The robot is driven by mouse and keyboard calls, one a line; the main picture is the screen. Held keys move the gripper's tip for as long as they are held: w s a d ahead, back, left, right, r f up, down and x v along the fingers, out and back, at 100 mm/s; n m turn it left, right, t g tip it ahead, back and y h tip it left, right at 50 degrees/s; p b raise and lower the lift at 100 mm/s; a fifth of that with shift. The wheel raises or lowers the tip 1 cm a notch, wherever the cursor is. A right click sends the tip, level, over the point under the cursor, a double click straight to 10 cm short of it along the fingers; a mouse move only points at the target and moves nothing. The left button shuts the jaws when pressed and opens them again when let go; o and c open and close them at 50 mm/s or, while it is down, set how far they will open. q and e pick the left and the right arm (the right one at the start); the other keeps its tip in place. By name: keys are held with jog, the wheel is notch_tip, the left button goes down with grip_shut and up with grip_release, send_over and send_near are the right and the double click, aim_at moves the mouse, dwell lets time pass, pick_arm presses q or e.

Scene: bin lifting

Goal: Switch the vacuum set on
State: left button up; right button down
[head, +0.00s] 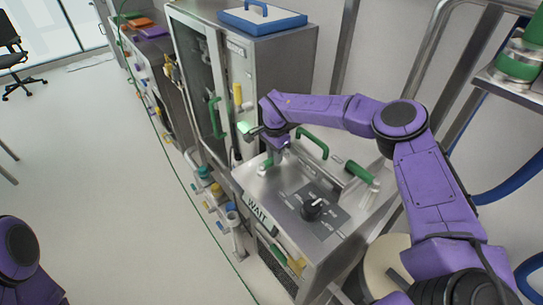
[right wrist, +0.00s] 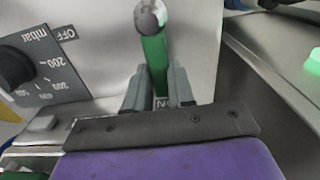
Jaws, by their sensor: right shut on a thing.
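The vacuum set (head: 290,225) is a steel box with a dark display reading WAIT (head: 257,211) and a black dial (head: 313,208) on a grey scale plate. The dial (right wrist: 14,68) also shows in the right wrist view, with mbar and OFF lettering. My right gripper (right wrist: 158,85) is shut on a green lever (right wrist: 154,58) with a round metal end. A small label behind its fingers is partly hidden and seems to read ON upside down. In the head view, my right gripper (head: 275,150) is over the back of the box. My left gripper is out of view.
A tall glass-fronted steel cabinet (head: 240,75) stands behind, with a blue-and-white case (head: 262,18) on top. Green handles (head: 312,140) rise close beside my right gripper. Hoses and metal rails (head: 440,60) crowd the right. The floor (head: 110,190) at left is clear.

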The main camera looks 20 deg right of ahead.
jog(key=c, duration=1)
grip_release()
jog(key=shift+a, duration=0.1)
jog(key=shift+o, duration=0.2)
notch_tip(320, 180, up, 10)
jog(key=b, duration=0.2)
jog(key=shift+r+b, duration=0.25)
jog(key=shift+b, duration=0.05)
jog(key=shift+r, duration=0.1)
